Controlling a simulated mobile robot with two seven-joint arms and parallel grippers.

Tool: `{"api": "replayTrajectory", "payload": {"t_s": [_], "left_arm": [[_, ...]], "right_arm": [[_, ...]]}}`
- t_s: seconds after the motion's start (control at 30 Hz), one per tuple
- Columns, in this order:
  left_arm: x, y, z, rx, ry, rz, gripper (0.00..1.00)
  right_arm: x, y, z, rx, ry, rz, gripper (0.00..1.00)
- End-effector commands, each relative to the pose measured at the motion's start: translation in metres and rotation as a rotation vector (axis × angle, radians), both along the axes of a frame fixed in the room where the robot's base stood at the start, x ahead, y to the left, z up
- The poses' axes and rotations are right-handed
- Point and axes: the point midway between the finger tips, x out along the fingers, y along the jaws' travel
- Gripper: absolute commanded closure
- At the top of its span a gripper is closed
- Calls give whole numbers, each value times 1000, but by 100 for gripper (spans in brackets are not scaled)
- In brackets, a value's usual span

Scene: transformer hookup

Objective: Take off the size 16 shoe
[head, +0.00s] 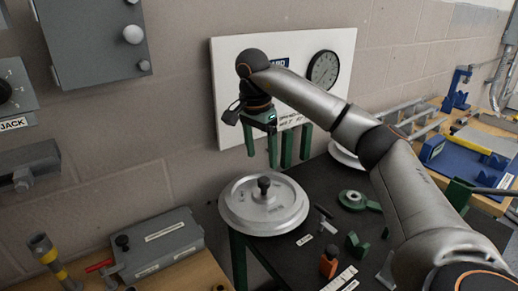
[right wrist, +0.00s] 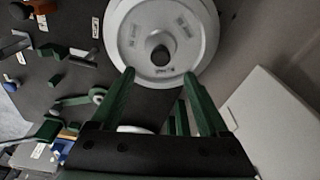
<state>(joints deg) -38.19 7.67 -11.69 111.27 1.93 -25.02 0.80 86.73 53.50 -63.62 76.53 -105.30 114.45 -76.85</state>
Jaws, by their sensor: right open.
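A pale round metal disc (head: 240,218) with a black knob (head: 264,187) on top lies flat on the dark table. The disc also shows in the right wrist view (right wrist: 127,22), with its knob (right wrist: 162,56) and small labels too blurred to read. I cannot tell whether it is the size 16 shoe; no size marking is readable. My right gripper (head: 278,160) has green fingers pointing down, above and slightly beyond the disc, apart from it. In the right wrist view the gripper (right wrist: 162,80) is open and empty, with the knob ahead between the fingertips. My left gripper is out of view.
A second pale disc (head: 343,155) is partly hidden behind my right arm. A green ring with a handle (head: 352,200) and small green and orange parts lie right of the disc. A white panel with a gauge (head: 323,69) stands behind. A grey box (head: 158,246) is left.

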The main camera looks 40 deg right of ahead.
Motion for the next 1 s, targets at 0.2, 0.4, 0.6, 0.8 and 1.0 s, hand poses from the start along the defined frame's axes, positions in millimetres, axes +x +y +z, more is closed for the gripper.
{"api": "replayTrajectory", "payload": {"t_s": [0.2, 0.4, 0.6, 0.8, 1.0], "left_arm": [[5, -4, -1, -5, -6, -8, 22], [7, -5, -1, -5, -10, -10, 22], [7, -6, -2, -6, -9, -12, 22], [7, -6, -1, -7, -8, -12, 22], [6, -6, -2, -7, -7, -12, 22]], "right_arm": [[0, -5, -46, 0, 4, 0, 21], [0, -9, -79, 1, 2, 0, 21], [1, -11, -97, 2, 0, 0, 21], [1, -12, -101, 2, -2, 0, 21], [1, -12, -100, 2, -2, 0, 26]]}}
